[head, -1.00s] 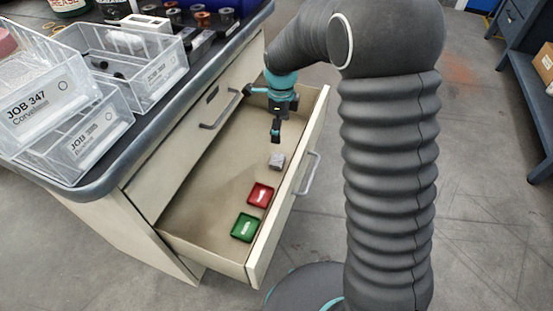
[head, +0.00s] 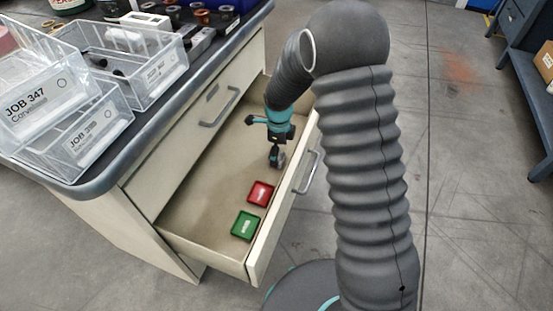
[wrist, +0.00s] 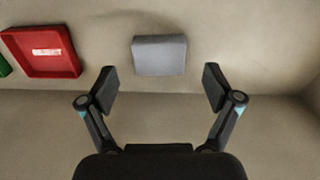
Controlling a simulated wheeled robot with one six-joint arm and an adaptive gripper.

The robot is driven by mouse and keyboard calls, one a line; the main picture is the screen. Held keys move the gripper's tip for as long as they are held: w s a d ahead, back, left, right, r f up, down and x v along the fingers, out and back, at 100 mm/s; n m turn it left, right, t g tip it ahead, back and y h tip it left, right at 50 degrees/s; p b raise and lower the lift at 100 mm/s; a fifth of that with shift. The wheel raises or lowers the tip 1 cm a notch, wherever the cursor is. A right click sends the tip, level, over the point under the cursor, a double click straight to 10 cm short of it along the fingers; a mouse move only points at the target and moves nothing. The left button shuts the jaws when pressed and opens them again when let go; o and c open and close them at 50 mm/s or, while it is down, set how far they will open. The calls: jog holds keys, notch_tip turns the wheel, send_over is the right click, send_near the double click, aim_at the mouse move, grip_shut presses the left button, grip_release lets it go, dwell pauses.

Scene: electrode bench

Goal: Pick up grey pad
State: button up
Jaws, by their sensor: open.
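The grey pad (wrist: 159,56) lies on the drawer floor. In the wrist view it is just beyond my open fingertips, centred between them. My gripper (wrist: 160,88) is open and empty, with a finger on either side of the gap. In the head view my gripper (head: 275,160) is down inside the open drawer (head: 185,215), past the red tray. It mostly hides the pad there, so I cannot tell its height above the pad from that view.
A red tray (head: 260,193) and a green tray (head: 244,225) lie in the drawer, nearer its front end. The red tray (wrist: 42,52) is left of the pad in the wrist view. Drawer walls border the space. Clear bins (head: 90,140) stand on the bench top.

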jog(key=shift+f, duration=1.2)
jog(key=c, duration=0.9)
jog(key=shift+c, duration=0.2)
jog(key=shift+r, duration=0.15)
notch_tip(320, 180, up, 18)
jog(key=shift+p, duration=0.3)
